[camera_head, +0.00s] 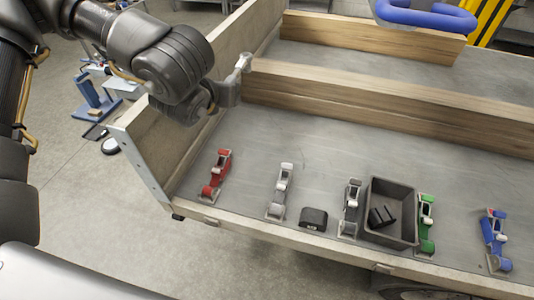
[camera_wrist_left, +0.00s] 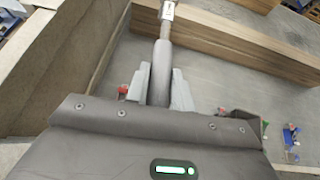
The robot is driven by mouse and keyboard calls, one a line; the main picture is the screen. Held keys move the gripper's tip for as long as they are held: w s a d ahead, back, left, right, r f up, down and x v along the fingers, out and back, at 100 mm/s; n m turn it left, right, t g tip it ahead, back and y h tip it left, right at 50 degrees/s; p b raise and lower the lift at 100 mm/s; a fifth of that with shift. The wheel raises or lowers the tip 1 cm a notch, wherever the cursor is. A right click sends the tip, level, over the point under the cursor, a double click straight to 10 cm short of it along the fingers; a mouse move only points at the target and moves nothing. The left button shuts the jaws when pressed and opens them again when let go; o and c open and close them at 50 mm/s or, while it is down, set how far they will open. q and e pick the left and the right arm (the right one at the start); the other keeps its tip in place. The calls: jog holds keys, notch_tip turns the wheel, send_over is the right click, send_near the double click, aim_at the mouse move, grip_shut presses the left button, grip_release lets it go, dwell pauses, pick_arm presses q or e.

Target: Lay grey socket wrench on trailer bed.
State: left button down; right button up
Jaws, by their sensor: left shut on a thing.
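The grey socket wrench (camera_wrist_left: 161,68) is held in my left gripper (camera_wrist_left: 158,95), whose fingers close on both sides of its thick handle. Its head points away from the gripper in the left wrist view. In the head view my left gripper (camera_head: 228,93) is above the left part of the trailer bed (camera_head: 330,145). The wrench's light grey end (camera_head: 243,63) shows there in front of a wooden beam; whether it touches the beam cannot be told. The rest of the wrench is mostly hidden by the gripper. My right gripper is not in view.
Along the bed's front edge lie a red clamp-like tool (camera_head: 216,175), a grey one (camera_head: 281,191), a black block (camera_head: 313,218), a dark bin (camera_head: 393,207), and green (camera_head: 426,223) and blue (camera_head: 494,238) tools. Wooden beams (camera_head: 400,105) cross the bed. Its middle is clear.

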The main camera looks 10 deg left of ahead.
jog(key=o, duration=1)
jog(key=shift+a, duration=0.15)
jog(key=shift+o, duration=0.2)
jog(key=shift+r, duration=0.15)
pick_arm(q)
jog(key=w+d+f+m+h, duration=0.1)
jog(key=d+f+m+h, duration=0.1)
jog(key=d+f, duration=0.45)
jog(key=w+d+f+m+g+h, duration=0.1)
jog(key=d+f+m+h, duration=0.2)
jog(key=d, duration=0.6)
jog(key=w+d+f+m+h, duration=0.1)
jog(key=d+f+h, duration=0.1)
jog(key=d+f, duration=0.5)
jog(key=w+a+f+n+t+y, duration=0.1)
jog(key=w+a+f+n+y, duration=0.1)
jog(key=w+a+f, duration=0.4)
jog(key=a+f+n+t+y, duration=0.2)
jog(key=a+f+n+y, duration=0.1)
jog(key=a+f, duration=0.9)
jog(key=shift+a+f+y, duration=0.25)
jog(key=shift+a+y, duration=0.35)
jog(key=shift+a, duration=0.3)
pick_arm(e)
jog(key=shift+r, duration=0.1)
pick_arm(q)
jog(key=shift+f, duration=0.1)
